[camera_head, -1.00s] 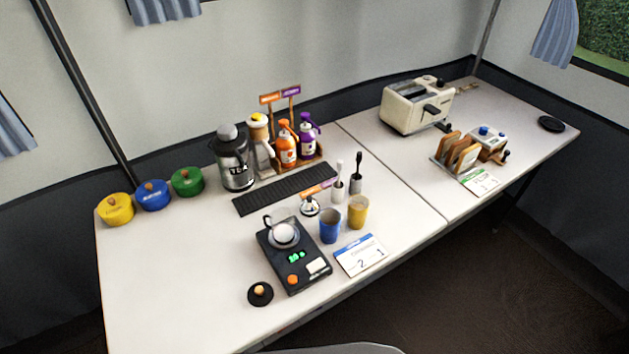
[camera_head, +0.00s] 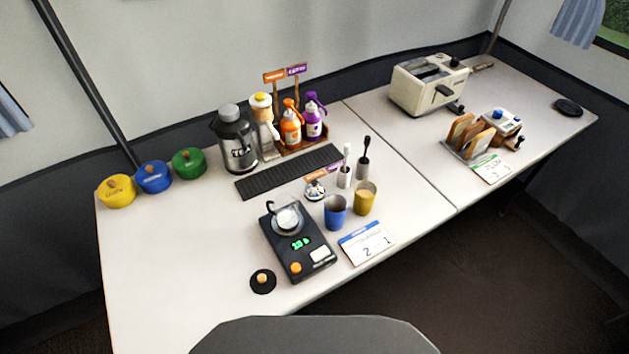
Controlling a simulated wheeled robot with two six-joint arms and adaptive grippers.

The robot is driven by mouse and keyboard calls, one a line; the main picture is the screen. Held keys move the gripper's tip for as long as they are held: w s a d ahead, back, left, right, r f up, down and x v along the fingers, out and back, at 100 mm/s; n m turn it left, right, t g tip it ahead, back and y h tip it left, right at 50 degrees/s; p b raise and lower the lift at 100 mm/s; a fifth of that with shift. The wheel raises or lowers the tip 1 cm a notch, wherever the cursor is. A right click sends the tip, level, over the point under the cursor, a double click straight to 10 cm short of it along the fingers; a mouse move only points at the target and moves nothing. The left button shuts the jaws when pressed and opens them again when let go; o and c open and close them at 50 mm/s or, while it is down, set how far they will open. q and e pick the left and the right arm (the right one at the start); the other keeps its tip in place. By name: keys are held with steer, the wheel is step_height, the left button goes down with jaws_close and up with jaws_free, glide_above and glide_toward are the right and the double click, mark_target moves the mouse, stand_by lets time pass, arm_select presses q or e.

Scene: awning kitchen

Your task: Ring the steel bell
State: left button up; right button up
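No thing on the table shows clearly as a steel bell. A small silvery-white rounded thing (camera_head: 316,190) stands under a small orange and purple sign (camera_head: 320,171), behind the blue cup (camera_head: 335,213). It may be the bell, but it is too small to tell. A low black disc with an orange knob (camera_head: 263,281) lies near the front edge, left of a black scale (camera_head: 299,252). A small vessel with a white top (camera_head: 288,219) sits on the scale. Neither of my grippers is in view.
A yellow cup (camera_head: 366,200), two brushes and a calendar card (camera_head: 367,243) stand close by. A kettle (camera_head: 234,141), bottles and a dark mat (camera_head: 290,172) are behind. Three lidded pots line the left. A toaster (camera_head: 429,87) and toast rack are right. The front left tabletop is bare.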

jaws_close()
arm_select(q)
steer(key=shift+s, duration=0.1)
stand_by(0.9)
